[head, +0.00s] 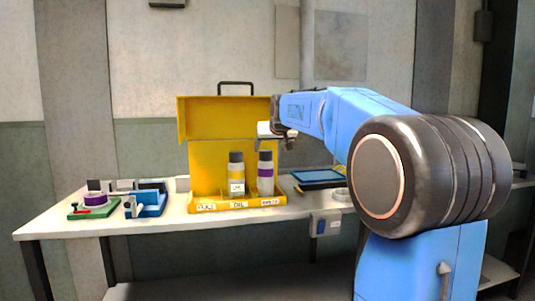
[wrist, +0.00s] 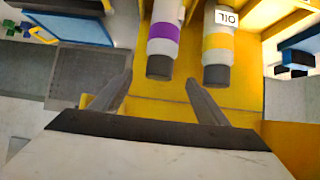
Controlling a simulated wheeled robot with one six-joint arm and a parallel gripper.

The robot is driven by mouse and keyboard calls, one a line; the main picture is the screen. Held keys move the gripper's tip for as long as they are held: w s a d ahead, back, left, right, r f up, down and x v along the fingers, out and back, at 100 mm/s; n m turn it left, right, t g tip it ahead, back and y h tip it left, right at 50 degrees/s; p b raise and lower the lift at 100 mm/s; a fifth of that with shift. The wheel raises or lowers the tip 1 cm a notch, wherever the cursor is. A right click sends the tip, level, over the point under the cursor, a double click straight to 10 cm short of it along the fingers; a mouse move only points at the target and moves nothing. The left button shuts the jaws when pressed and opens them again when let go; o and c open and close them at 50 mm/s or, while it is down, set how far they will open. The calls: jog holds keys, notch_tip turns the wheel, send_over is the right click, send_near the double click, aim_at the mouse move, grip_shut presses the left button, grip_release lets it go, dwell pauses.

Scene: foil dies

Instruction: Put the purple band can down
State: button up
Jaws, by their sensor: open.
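The purple band can (head: 265,173), white with a dark cap, stands upright in the right part of the yellow case (head: 237,204). In the wrist view, the purple band can (wrist: 163,38) shows with its dark cap toward my gripper. My gripper (head: 272,131) is above that can in the head view. In the wrist view my gripper (wrist: 159,78) has its two fingers spread, with the cap just beyond and between the tips; nothing is gripped. The yellow band can (wrist: 219,45), labelled OIL, stands beside it; it also shows in the head view (head: 237,172).
A green fixture with a purple ring (head: 95,200) and a blue fixture (head: 148,203) sit on the table (head: 70,225) at left. A blue tray (head: 318,177) lies right of the case. The case's raised yellow lid (head: 225,118) stands behind the cans.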

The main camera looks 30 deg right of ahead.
jog(key=s+a+f+n+g+y, duration=0.1)
jog(key=s+a+f, duration=0.3)
jog(key=s, duration=0.3)
jog(key=s+a+f+g, duration=0.1)
jog(key=s+a+f, duration=0.35)
jog(key=s, duration=0.35)
jog(key=s+a+f+n+g+y, duration=0.1)
jog(key=s+a+f, duration=0.2)
jog(key=s+a, duration=0.3)
jog(key=s+a+f+g, duration=0.1)
jog(key=s+a+f, duration=0.2)
jog(key=s+f, duration=0.7)
jog(key=s+a+f+n+g+y, duration=0.1)
jog(key=s+a+f+g, duration=0.1)
jog(key=s+f, duration=0.9)
jog(key=s+a, duration=0.1)
jog(key=s, duration=0.3)
jog(key=shift+s+f, duration=0.3)
jog(key=shift+c, duration=0.5)
